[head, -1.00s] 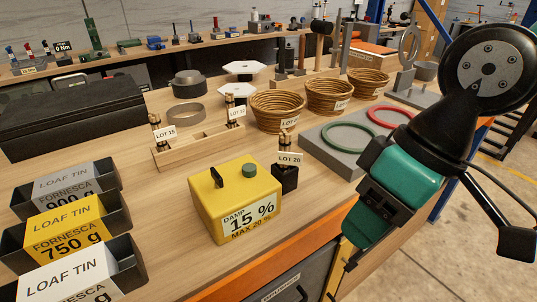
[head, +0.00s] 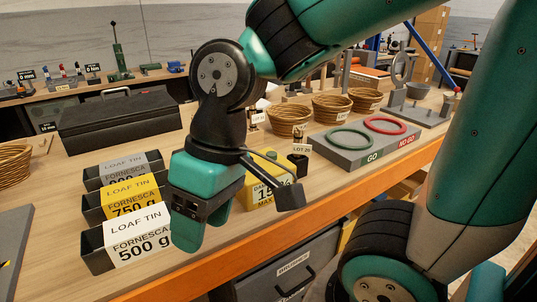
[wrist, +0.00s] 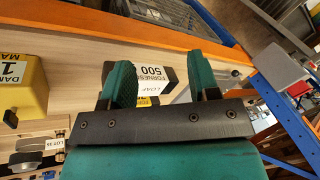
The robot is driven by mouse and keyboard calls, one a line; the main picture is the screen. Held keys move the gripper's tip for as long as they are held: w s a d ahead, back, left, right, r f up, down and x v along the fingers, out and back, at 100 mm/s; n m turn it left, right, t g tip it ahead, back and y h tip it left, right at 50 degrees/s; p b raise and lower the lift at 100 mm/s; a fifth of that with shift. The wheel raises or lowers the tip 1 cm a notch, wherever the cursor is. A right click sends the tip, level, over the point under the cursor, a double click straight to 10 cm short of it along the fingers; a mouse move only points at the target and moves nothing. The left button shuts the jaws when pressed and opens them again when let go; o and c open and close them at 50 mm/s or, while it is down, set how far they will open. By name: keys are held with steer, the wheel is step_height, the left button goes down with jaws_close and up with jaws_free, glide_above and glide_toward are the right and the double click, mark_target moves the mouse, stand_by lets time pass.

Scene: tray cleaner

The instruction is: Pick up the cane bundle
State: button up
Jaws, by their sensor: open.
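In the head view, a small upright cane bundle (head: 301,136) labelled LOT 20 stands in a dark holder behind the yellow damp meter. Another lot bundle (head: 257,112) shows partly behind my wrist; the rest of that row is hidden by my arm. My gripper (head: 220,213) is open and empty, pointing down in front of the loaf tins and left of the bundles. In the wrist view, my open gripper (wrist: 163,78) has the 500 g tin beyond its fingers. A lot label (wrist: 54,144) shows at the lower left there; its bundle is unclear.
Loaf tins (head: 135,235) stand left of my gripper. The yellow damp meter (head: 265,190) is partly hidden behind it. Cane baskets (head: 289,118) and a grey GO/NO GO gauge block (head: 340,152) stand right. A black case (head: 120,122) lies behind. The table's orange front edge (head: 225,240) is near.

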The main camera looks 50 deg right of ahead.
steer(key=w+d+r+m+h+p, duration=0.2)
steer(key=w+d+r+m+p, duration=0.4)
steer(key=w+d+m, duration=0.7)
steer(key=w+d+r+m+h+p, duration=0.1)
steer(key=d+r+m, duration=0.2)
steer(key=d+m, duration=0.85)
steer(key=m+p, duration=0.5)
steer(key=m, duration=0.2)
glide_above(297, 140)
steer(key=w, duration=0.1)
steer(key=shift+h, duration=0.4)
steer(key=f, duration=1)
steer(key=shift+w+d, duration=0.1)
steer(key=shift+d, duration=0.15)
steer(key=f, duration=0.1)
steer(key=f+p, duration=0.1)
steer(key=f, duration=0.1)
steer(key=f+p, duration=0.1)
steer(key=shift+s+d+f, duration=0.2)
steer(key=shift+s+f, duration=0.1)
steer(key=shift+f, duration=0.65)
jaws_close()
steer(key=shift+r, duration=0.1)
